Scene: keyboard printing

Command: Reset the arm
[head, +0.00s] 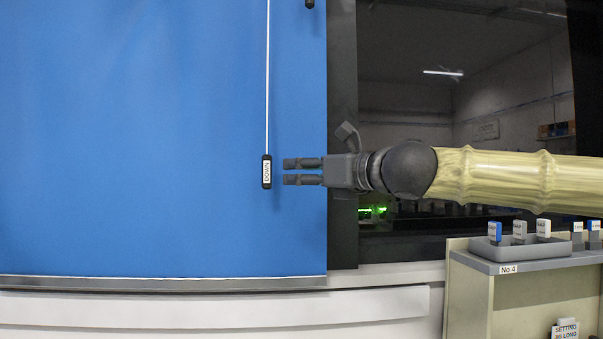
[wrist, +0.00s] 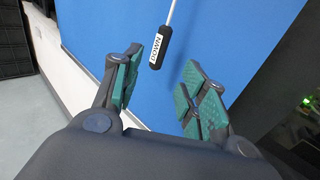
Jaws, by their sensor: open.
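My gripper (head: 290,171) is at the end of my arm, which reaches in from the right in the head view. It points left, with its two fingers apart and nothing between them. In the wrist view the green-padded fingers (wrist: 160,88) are spread wide. A black pull handle (head: 266,172) labelled DOWN hangs on a thin white rod just left of the fingertips in the head view. In the wrist view the handle (wrist: 160,48) is beyond the fingertips, between them in the picture. It appears apart from the fingers.
A blue blind (head: 150,120) covers the left side, with a grey bottom bar (head: 160,283). A dark window (head: 420,90) is behind my arm. At the lower right, a shelf labelled No 4 (head: 530,263) holds a grey tray with several small labelled blocks, below my arm.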

